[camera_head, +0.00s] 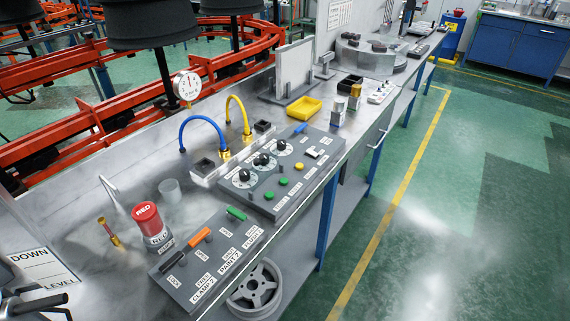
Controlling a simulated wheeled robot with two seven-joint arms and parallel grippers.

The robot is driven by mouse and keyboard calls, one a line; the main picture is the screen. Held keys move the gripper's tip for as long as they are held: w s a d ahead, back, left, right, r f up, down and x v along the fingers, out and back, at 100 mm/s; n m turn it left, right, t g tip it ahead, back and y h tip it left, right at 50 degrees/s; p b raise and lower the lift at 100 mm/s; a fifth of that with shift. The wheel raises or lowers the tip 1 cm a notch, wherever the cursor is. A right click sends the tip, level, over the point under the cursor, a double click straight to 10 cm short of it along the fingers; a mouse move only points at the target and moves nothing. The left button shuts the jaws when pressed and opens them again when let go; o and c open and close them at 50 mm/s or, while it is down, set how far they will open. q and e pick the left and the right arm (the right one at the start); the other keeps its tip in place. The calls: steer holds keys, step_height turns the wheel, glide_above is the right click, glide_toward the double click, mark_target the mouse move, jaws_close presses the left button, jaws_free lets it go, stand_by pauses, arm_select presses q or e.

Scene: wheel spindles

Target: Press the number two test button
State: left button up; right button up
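A grey control panel (255,208) lies on the metal workbench. It carries three black dials with white faces, and a row of small round buttons along its front side: a green button (269,196), a middle green button (284,181) and a yellowish button (299,167). Their labels are too small to read, so I cannot tell which is number two. Nothing touches the buttons. A dark jointed part (40,304) at the lower left corner may be my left gripper; whether it is open or shut does not show. My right gripper is not in view.
A labelled switch board (213,262) and a red-capped cylinder (148,221) stand nearer. Blue and yellow hoses (238,103) rise behind the panel. A yellow tray (303,110) lies beyond. The floor aisle at right is clear.

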arm_select(q)
jaws_close()
stand_by(1.4)
